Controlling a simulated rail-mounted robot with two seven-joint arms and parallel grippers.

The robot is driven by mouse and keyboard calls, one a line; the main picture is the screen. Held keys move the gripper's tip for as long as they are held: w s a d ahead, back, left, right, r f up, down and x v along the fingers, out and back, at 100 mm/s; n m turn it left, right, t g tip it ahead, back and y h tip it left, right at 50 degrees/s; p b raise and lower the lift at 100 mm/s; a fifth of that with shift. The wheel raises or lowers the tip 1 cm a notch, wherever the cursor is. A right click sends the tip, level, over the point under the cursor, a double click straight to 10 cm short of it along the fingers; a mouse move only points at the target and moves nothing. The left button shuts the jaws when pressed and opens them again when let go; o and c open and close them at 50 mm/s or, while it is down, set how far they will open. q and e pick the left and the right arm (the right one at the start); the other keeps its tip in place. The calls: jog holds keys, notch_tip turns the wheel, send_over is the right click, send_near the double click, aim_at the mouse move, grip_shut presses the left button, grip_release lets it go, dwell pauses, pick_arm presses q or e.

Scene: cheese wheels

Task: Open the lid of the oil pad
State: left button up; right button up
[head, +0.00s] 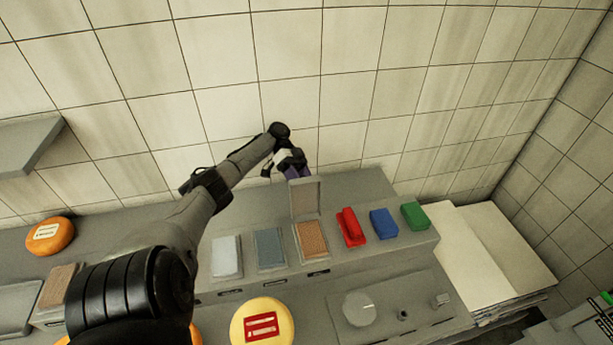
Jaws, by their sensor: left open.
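The oil pad (312,241) is most likely the brown-topped box in the row on the grey counter; no label is readable. Its grey lid (306,197) stands up at the back edge, so the brown surface is exposed. My left gripper (293,172) is open, just behind and above the top edge of this lid. Its fingers are small and partly hidden, so I cannot tell whether they touch the lid. My right gripper is out of view.
A white pad (227,258) and a blue-grey pad (270,247) lie left of it. Red (351,227), blue (383,223) and green (414,215) blocks stand right. A yellow cheese wheel (262,312) is in front. The tiled wall (340,100) is close behind.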

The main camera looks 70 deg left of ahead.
aim_at(306, 181)
pick_arm(q)
notch_tip(306, 181, up, 4)
jog(key=shift+s+f, duration=0.1)
jog(key=shift+f, duration=0.1)
jog(key=w+d+r, duration=0.6)
jog(key=d+r, duration=0.1)
jog(key=d, duration=0.3)
jog(key=shift+d, duration=0.1)
jog(key=shift+c, duration=0.3)
